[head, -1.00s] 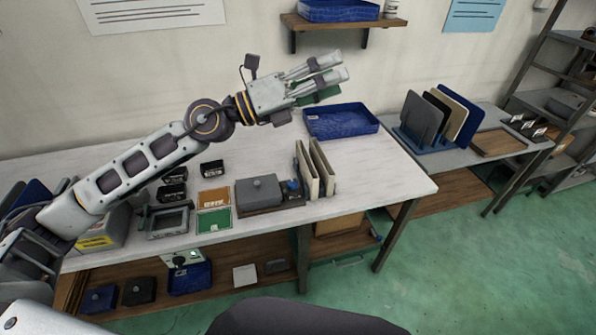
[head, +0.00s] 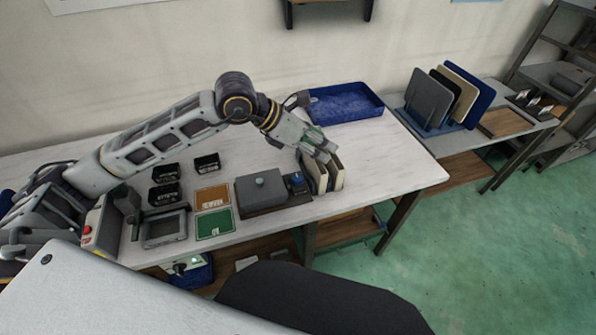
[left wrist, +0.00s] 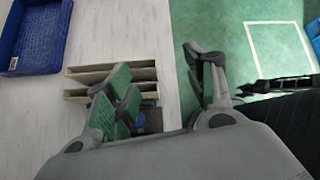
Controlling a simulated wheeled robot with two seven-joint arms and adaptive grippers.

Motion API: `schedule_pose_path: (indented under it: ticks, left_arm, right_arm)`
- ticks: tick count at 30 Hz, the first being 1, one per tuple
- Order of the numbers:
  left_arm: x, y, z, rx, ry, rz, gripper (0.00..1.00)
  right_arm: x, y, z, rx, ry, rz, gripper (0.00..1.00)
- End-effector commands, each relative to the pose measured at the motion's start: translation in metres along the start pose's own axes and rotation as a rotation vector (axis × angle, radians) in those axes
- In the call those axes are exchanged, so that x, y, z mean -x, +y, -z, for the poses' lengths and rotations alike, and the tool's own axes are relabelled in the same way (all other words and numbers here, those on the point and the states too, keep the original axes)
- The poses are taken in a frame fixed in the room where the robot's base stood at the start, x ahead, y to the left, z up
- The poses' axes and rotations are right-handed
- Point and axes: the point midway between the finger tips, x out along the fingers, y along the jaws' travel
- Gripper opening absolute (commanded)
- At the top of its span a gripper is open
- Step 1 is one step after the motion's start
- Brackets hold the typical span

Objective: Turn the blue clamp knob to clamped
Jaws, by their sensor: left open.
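In the left wrist view a bit of blue, probably the knob (left wrist: 139,118), shows low behind the green-padded fingers, mostly hidden. My left gripper (head: 322,150) is open and empty. It is above the two upright beige panels (head: 337,175), just behind and right of the knob. In the left wrist view its fingers (left wrist: 160,90) are spread apart. My right gripper is not in view.
A blue tray (head: 345,103) stands at the back right of the white table. An orange card (head: 212,196), a green card (head: 215,224) and several black bins lie left of the grey block. The table's front right corner is bare.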

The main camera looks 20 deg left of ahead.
Motion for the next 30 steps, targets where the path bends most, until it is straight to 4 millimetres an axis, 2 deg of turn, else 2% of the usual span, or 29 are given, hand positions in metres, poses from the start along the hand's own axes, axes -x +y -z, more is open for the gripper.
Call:
schedule_pose_path:
  ticks: [9,15,19,30]
  left_arm:
    - [0.012,0.047,0.052,0.020,0.237,-0.220,0.54]
    - [0.023,0.058,0.079,0.070,0.358,-0.285,0.54]
    - [0.027,0.060,0.086,0.102,0.391,-0.303,0.54]
    - [0.026,0.059,0.086,0.115,0.385,-0.303,0.54]
  right_arm:
    - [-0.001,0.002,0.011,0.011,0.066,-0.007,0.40]
    - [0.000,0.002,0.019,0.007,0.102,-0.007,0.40]
    - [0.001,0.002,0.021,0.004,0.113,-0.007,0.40]
    - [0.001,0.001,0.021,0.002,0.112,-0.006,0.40]
